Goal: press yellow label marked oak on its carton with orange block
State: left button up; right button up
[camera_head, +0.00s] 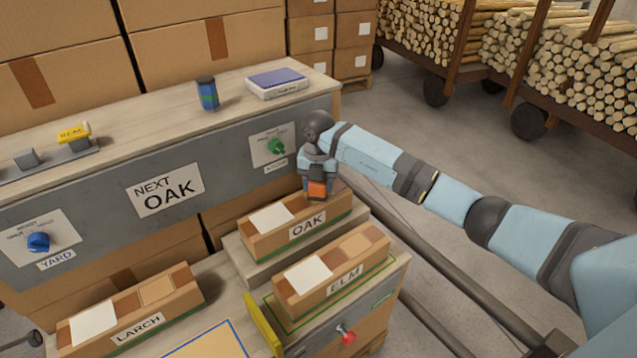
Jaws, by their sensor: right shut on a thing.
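The OAK carton (262,240) stands on a raised wooden board, with a white patch on its top and a white OAK plate on its front. My right gripper (317,182) is shut on the orange block (317,190), pointing down over the right part of the OAK carton's top. The block looks at or just above the carton top; I cannot tell whether it touches. No yellow label marked oak is visible; that part of the carton top is partly hidden by the block and gripper. My left gripper is not in view.
The ELM carton (328,282) stands in front, and the LARCH carton (130,322) at front left. A grey panel behind has a NEXT OAK sign (166,190), a green knob (276,147) and a blue knob (38,242). A yellow piece (74,132) lies on the shelf.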

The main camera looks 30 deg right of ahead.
notch_tip(320, 180, up, 7)
jog(key=p, duration=0.5)
jog(key=shift+p, duration=0.4)
dwell(0.5)
